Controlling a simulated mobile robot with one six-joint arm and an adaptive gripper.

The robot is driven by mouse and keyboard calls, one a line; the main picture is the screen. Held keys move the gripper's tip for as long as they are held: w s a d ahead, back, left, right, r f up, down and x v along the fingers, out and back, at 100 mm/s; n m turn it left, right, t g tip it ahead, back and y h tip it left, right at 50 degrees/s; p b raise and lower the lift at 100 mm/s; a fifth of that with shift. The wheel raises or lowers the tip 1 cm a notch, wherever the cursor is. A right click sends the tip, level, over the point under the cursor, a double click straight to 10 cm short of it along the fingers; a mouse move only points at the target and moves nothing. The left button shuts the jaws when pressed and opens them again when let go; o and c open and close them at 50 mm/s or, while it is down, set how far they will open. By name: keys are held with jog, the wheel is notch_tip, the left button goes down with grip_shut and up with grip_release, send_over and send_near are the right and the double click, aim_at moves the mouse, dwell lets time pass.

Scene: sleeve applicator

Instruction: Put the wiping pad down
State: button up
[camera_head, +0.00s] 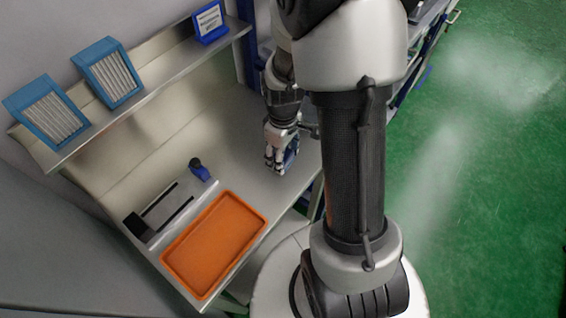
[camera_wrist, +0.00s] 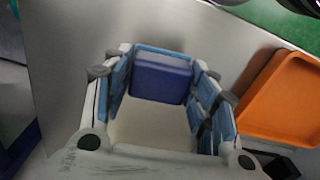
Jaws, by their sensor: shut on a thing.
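The wiping pad is a dark blue block (camera_wrist: 160,80) seen between the fingers in the wrist view. My gripper (camera_wrist: 160,90) is shut on it, with light blue finger pads on both sides. In the head view my gripper (camera_head: 279,165) points down over the right part of the metal bench (camera_head: 250,135), and a bit of the blue pad (camera_head: 291,158) shows beside the fingers. I cannot tell whether the pad touches the bench. A pale area lies below the block in the wrist view; I cannot tell what it is.
An empty orange tray (camera_head: 215,240) lies at the bench's front; it also shows in the wrist view (camera_wrist: 285,100). Beside it are a grey slotted device (camera_head: 165,212) and a small blue holder with a black knob (camera_head: 199,170). Blue racks (camera_head: 108,72) stand on the shelf (camera_head: 150,90). Bench around my gripper is clear.

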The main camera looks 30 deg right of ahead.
notch_tip(320, 180, down, 4)
jog(key=shift+r+b, duration=0.15)
jog(key=shift+b, duration=0.25)
jog(key=shift+c, duration=0.4)
jog(key=o, duration=1)
